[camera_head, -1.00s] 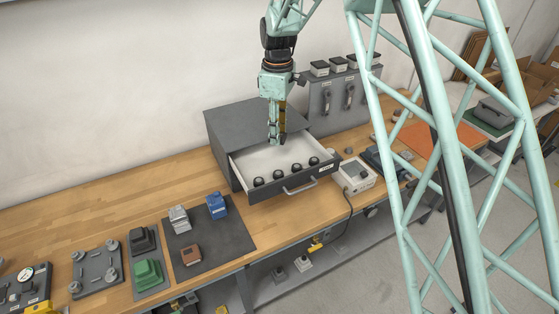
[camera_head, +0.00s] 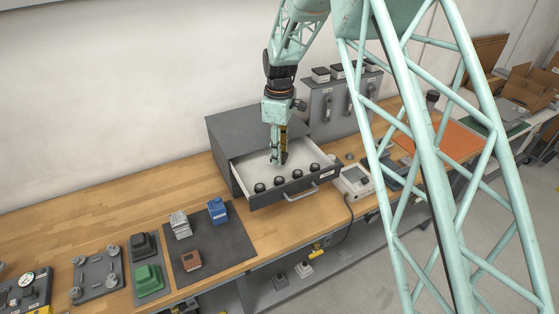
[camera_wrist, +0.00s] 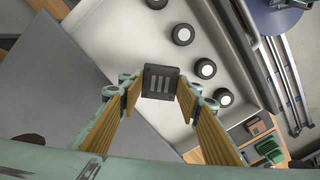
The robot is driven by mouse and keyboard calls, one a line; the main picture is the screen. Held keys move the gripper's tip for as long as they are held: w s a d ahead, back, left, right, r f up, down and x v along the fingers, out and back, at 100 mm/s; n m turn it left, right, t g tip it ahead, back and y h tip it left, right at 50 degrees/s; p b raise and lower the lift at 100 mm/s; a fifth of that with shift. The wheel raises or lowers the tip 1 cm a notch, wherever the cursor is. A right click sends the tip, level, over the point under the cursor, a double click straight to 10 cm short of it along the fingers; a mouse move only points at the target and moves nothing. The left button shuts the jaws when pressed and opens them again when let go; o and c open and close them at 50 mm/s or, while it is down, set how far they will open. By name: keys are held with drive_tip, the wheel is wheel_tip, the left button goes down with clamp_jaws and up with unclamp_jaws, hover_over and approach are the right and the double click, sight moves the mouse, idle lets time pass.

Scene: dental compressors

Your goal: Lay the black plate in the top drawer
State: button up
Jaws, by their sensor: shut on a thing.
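The black plate (camera_wrist: 160,82) is a small dark slotted piece between my fingertips in the wrist view. My gripper (camera_wrist: 159,88) is shut on it. In the head view my gripper (camera_head: 278,161) points down inside the outline of the open top drawer (camera_head: 252,168), and the plate is only a small dark patch at the fingertips. The drawer has a pale floor and a dark front with a handle. Several round black knobs with white tops (camera_wrist: 205,68) stand in a row along its front. I cannot tell whether the plate touches the drawer floor.
The drawer's grey cabinet (camera_head: 240,125) stands behind, against the wall. A white device (camera_head: 354,182) is right of the drawer. A dark mat (camera_head: 225,245) with small blocks lies to the left. The drawer floor under and behind my gripper looks clear.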

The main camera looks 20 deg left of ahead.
drive_tip(key=shift+f, duration=1.85)
drive_tip(key=shift+f, duration=0.2)
drive_tip(key=o, duration=0.9)
drive_tip(key=shift+r, duration=0.25)
drive_tip(key=shift+r, duration=5.95)
drive_tip(key=shift+d+r, duration=0.1)
